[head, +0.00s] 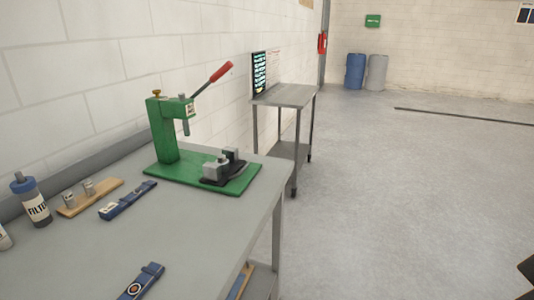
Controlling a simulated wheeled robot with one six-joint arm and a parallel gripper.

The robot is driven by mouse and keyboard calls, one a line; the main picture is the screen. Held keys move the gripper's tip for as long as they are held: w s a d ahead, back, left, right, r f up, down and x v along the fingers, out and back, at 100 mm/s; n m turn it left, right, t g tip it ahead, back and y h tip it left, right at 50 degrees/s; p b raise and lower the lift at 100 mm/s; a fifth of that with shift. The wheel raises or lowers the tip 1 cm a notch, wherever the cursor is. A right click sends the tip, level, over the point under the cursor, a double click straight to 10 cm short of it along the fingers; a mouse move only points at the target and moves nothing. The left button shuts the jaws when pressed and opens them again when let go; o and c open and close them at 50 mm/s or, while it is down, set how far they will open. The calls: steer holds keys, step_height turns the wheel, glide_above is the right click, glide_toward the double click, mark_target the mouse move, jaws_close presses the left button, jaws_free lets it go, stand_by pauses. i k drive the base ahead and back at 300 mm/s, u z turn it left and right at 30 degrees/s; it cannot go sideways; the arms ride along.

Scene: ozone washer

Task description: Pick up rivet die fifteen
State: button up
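Two small grey metal pieces, which look like rivet dies, stand upright on a wooden block (103,197) at the left of the grey workbench. One die (88,187) is at the block's middle and the other die (68,199) is at its left end. Any number on them is too small to read, so I cannot tell which is fifteen. A green hand press (165,135) with a red-handled lever stands at the bench's far end. Its green base holds grey metal blocks (216,170). My gripper is not recognisable; only a dark shape cuts the lower right corner.
A bottle labelled FILTER (31,200) stands left of the wooden block. Two blue strap-like items (128,200) (141,283) lie on the bench (195,235). A smaller grey table (287,95) stands beyond by the wall. The floor (400,190) at right is clear.

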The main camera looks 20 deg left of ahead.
mark_target(221, 159)
steer(key=z, duration=0.1)
steer(key=i, duration=0.7)
steer(key=u, duration=0.7)
steer(key=i, duration=0.65)
steer(key=u, duration=0.65)
steer(key=i, duration=0.55)
steer(key=u, duration=0.05)
